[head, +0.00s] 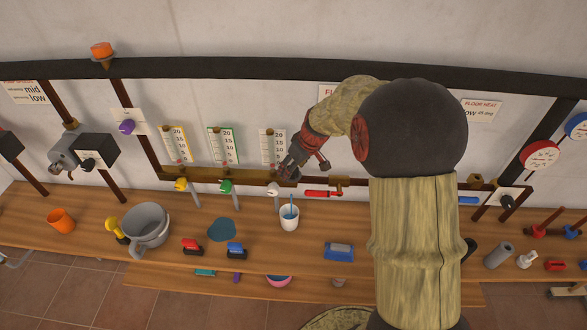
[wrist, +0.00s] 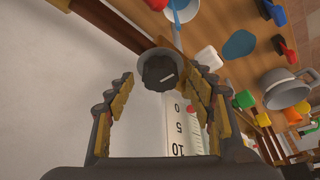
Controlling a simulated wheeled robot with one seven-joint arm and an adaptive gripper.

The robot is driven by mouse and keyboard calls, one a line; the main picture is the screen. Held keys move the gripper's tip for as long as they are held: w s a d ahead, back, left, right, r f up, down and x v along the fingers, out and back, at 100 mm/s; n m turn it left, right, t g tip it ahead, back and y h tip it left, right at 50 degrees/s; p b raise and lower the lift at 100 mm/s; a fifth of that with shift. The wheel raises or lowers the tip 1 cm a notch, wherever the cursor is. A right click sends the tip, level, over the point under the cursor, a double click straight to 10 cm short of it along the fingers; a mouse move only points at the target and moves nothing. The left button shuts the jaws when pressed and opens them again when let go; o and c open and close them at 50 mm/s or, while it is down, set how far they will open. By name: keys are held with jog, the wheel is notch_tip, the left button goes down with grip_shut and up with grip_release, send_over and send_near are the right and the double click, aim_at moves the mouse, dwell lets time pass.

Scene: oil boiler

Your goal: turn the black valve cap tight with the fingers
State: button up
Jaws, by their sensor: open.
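The black valve cap (wrist: 158,71) shows in the wrist view as a dark ribbed round knob with a light mark, in a grey round collar. My gripper (wrist: 160,80) is open, with one finger to each side of the cap and a visible gap on both sides. How deep the fingertips reach along the cap I cannot tell. In the head view my gripper (head: 283,172) is at the brass pipe (head: 233,174), at the foot of the third white gauge (head: 267,143). It hides the cap there.
A white valve knob (head: 272,190) sits close beside my gripper, also in the wrist view (wrist: 208,57). A red lever (head: 322,194) is to the right. A white cup (head: 289,218) stands on the wooden bench below, with a grey pot (head: 146,225) further left.

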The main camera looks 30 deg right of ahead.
jog(key=c, duration=0.3)
jog(key=c, duration=0.8)
jog(key=shift+c, duration=0.3)
